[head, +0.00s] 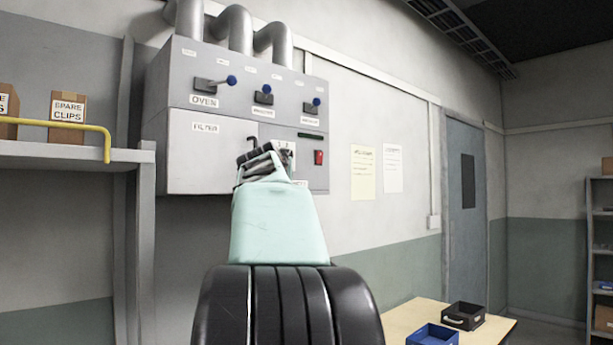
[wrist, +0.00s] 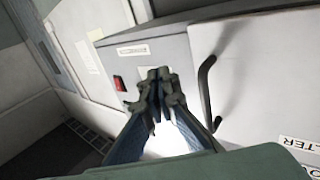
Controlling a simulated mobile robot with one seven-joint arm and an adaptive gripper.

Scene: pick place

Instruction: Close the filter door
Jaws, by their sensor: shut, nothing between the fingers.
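The filter door (head: 205,160) is a pale grey panel labelled FILTER, low on the left of the grey wall cabinet (head: 225,72). It looks nearly flush with the cabinet front, but I cannot tell whether it is fully shut. In the wrist view the door (wrist: 262,70) fills the right side, with its dark bar handle (wrist: 206,90) near its edge. A thin dark line runs between door and neighbouring panel. My gripper (head: 252,157) is shut and empty in front of the cabinet. In the wrist view, its fingertips (wrist: 160,75) lie left of the handle, apart from it.
A red switch (head: 318,157) sits on the panel right of the door. Levers with blue knobs (head: 231,80) stick out above. A shelf (head: 75,152) with a yellow rail (head: 60,124) stands at the left. A table (head: 400,318) with small bins (head: 464,316) is at the lower right.

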